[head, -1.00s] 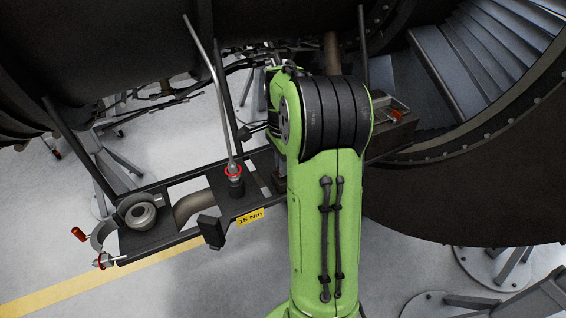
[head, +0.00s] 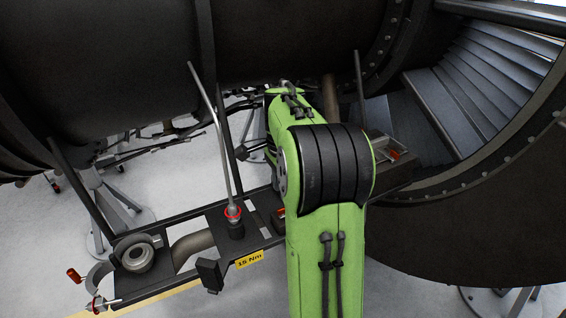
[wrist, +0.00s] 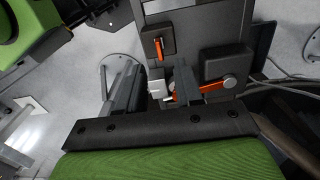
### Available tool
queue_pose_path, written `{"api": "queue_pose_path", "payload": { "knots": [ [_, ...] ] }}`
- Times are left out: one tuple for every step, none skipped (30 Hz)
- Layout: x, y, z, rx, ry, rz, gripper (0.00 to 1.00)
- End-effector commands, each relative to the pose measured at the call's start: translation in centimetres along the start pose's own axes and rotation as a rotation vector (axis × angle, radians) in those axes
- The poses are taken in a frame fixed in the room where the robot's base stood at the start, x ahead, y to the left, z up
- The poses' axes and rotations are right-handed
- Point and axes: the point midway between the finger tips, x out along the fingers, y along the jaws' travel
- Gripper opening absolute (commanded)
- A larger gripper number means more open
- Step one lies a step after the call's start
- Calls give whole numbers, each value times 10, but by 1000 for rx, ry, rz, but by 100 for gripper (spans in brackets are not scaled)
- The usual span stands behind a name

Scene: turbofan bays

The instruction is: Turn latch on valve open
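An orange latch handle (wrist: 213,87) with a round grey pivot lies roughly level on a dark block in the wrist view. A second, shorter orange handle (wrist: 158,48) stands upright on a dark plate to its upper left. I cannot tell for certain which is the valve's latch. My gripper (wrist: 172,86) appears as a pale finger and a dark finger with a gap between them, at the left end of the level handle. The dark finger partly covers this handle; contact is unclear. In the head view my green arm hides the gripper, and orange shows on a bracket (head: 393,155) beyond it.
A dark frame with a "15 Nm" label (head: 249,259) stands left of my arm, carrying a tall rod (head: 213,130) with a red ring. A red-handled clamp (head: 92,278) is at its left end. The large dark engine casing (head: 110,60) overhangs the frame.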

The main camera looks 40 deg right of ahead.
Motion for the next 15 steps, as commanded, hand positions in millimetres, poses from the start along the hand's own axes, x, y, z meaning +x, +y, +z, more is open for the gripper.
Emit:
{"api": "queue_pose_path", "payload": {
  "knots": [
    [-17,-1,0,-1,2,-6,35],
    [-26,-1,0,0,2,-6,35],
    [-38,-1,0,1,3,-5,35],
    [-46,-1,0,0,2,-5,35],
    [-55,-1,0,-1,2,-5,35],
    [-65,-1,0,1,2,-4,35],
    [-71,-1,0,1,2,-4,35],
    [-77,-1,0,0,1,-4,35],
    [-84,-1,0,0,1,-2,35],
    [-88,-1,0,0,1,-2,35],
    [-91,0,0,0,1,-1,35],
    [-94,0,0,1,1,-1,35],
    [-96,0,0,1,1,-1,35],
    [-97,0,0,1,0,0,35],
    [-97,0,0,1,0,1,35]
  ]
}}
